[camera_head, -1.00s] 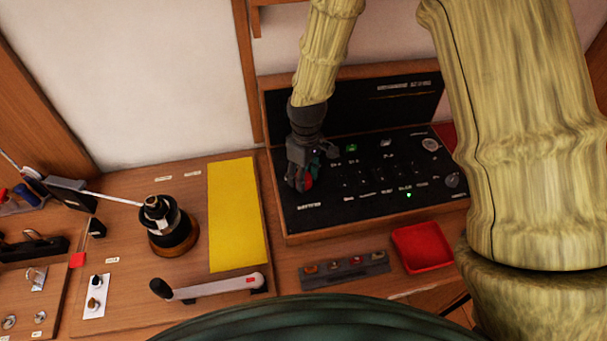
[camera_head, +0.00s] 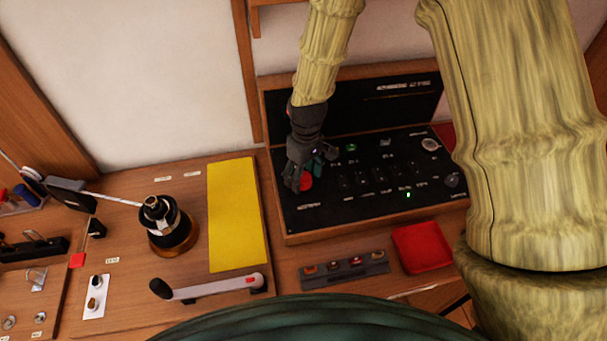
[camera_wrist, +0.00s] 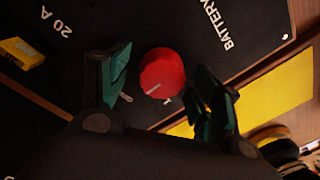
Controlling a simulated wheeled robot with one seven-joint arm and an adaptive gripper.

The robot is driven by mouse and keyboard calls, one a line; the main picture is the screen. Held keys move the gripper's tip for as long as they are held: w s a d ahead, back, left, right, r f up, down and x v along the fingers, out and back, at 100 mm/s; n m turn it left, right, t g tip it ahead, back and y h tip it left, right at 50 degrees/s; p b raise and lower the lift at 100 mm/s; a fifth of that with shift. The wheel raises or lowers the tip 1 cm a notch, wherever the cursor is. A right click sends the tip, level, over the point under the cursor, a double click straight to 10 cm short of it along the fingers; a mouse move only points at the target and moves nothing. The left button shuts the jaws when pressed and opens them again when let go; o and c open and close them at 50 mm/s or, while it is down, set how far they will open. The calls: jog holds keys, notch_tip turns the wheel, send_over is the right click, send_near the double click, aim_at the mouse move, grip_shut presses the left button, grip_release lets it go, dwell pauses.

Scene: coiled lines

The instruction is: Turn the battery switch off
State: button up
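The battery switch is a round red knob (camera_head: 306,182) at the left end of the black panel (camera_head: 330,208). In the wrist view the red knob (camera_wrist: 162,72) shows beside the printed word BATTERY, with a short pale line on its lower edge and small white marks on the panel near it. My gripper (camera_head: 312,168) is at the knob. In the wrist view my gripper (camera_wrist: 168,82) is open, with one teal-padded finger on each side of the knob and visible gaps between. Whether the fingertips are level with the knob is hard to tell.
The panel has rows of small switches and a lit green light (camera_head: 408,195). A yellow mat (camera_head: 234,215) lies left of it. A winch (camera_head: 165,222) and a crank handle (camera_head: 210,290) are further left.

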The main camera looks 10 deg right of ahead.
aim_at(305, 175)
notch_tip(305, 175, up, 12)
jog(key=shift+w+d, duration=0.15)
jog(key=shift+d, duration=0.2)
dwell(0.5)
dwell(0.5)
